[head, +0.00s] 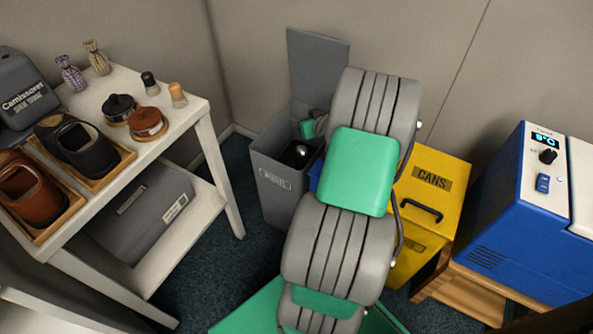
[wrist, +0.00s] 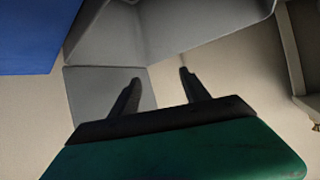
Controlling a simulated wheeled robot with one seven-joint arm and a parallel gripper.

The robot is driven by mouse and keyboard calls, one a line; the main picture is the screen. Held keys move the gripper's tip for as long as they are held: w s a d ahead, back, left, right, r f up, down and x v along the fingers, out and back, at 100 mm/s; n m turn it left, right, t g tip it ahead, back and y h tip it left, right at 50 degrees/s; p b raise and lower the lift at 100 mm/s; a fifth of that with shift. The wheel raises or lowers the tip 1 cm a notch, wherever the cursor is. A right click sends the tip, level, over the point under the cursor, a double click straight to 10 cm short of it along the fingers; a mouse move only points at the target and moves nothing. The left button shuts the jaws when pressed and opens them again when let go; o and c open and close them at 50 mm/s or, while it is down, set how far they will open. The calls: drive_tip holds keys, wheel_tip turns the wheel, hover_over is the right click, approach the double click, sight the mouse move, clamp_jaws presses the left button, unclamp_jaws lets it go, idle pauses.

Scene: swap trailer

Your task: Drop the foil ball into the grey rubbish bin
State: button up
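The grey rubbish bin (head: 270,185) stands on the floor left of my arm in the head view, its lid (head: 317,62) raised. A small pale, shiny spot (head: 302,150) shows inside its dark mouth; it may be the foil ball, but it is too small to be sure. My gripper (wrist: 158,75) is open in the wrist view, its two black fingers apart with nothing visible between them. Grey panels, apparently the bin (wrist: 95,95), lie beyond the fingers. In the head view the gripper is mostly hidden at the bin's mouth.
A yellow cans bin (head: 430,180) stands right of my arm, with a blue edge between it and the grey bin. A blue cooler (head: 520,220) sits on a wooden stand at right. A white table (head: 190,115) with shoes and brushes stands at left.

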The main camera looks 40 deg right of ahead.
drive_tip(key=shift+o, duration=0.7)
drive_tip(key=p+v, duration=0.2)
drive_tip(key=v, duration=0.6)
drive_tip(key=shift+f, duration=0.1)
